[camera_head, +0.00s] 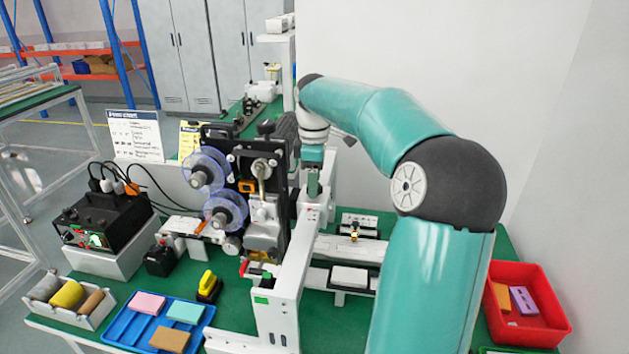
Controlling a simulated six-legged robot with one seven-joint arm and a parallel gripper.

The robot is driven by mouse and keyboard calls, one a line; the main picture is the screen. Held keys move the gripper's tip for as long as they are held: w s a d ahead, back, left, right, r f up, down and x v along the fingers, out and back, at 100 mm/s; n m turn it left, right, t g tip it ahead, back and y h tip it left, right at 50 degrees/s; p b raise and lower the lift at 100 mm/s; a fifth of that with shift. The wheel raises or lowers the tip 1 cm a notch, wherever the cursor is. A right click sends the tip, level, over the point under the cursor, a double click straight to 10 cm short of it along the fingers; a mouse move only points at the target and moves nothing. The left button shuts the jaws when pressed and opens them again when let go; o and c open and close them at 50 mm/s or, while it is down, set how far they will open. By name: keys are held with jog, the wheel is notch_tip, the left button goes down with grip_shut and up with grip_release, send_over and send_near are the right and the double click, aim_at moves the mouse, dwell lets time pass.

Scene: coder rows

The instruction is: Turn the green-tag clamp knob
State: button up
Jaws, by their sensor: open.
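A coding machine (262,205) with clear blue-rimmed reels stands on the green bench. A small green tag (262,300) shows on the front of its white frame, low down. No knob is clearly visible beside this tag. A dark knob (265,127) is on top of the machine, with no clear green tag on it. My gripper (313,190) points down behind the white frame's upper end, right of the machine. It is small in view, and its fingertips are partly hidden. It is open, and I see nothing held in it.
A blue tray (135,338) with coloured blocks and a black box with cables (105,222) are at left. A red bin (543,318) is at right. A white rail (350,248) crosses behind the frame. The wall (440,60) is close behind my arm.

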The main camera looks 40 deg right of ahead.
jog(key=shift+f, duration=0.25)
jog(key=c, duration=1)
jog(key=shift+m, duration=2.1)
jog(key=o, duration=1)
